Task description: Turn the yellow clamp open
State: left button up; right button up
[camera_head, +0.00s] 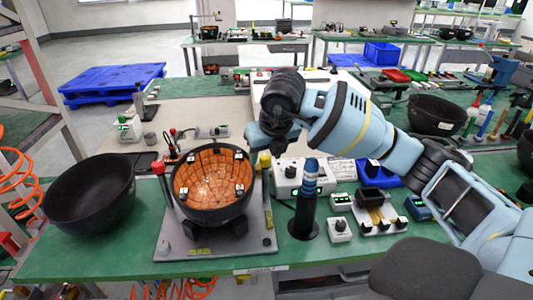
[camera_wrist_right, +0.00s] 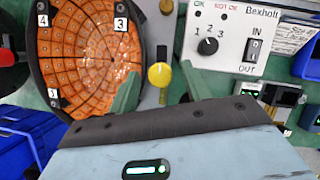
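The yellow clamp knob (camera_head: 265,160) stands at the right edge of the orange-lined black bowl fixture (camera_head: 213,179). My right gripper (camera_head: 266,143) is above and beside the knob. In the wrist view its two green fingers (camera_wrist_right: 162,79) are apart, one on each side of the knob, with gaps visible; whether they are level with it I cannot tell. My left gripper is not in view.
A white box with a dial (camera_wrist_right: 228,38) stands just right of the clamp. A dark post with blue rings (camera_head: 307,195) rises in front of it. An empty black bowl (camera_head: 92,193) is at the left, and small devices (camera_head: 375,208) are at the right.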

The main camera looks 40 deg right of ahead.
jog(key=v, duration=0.7)
jog(key=shift+s+r, duration=0.2)
jog(key=shift+r, duration=0.15)
jog(key=shift+a+f, duration=0.1)
dwell(0.4)
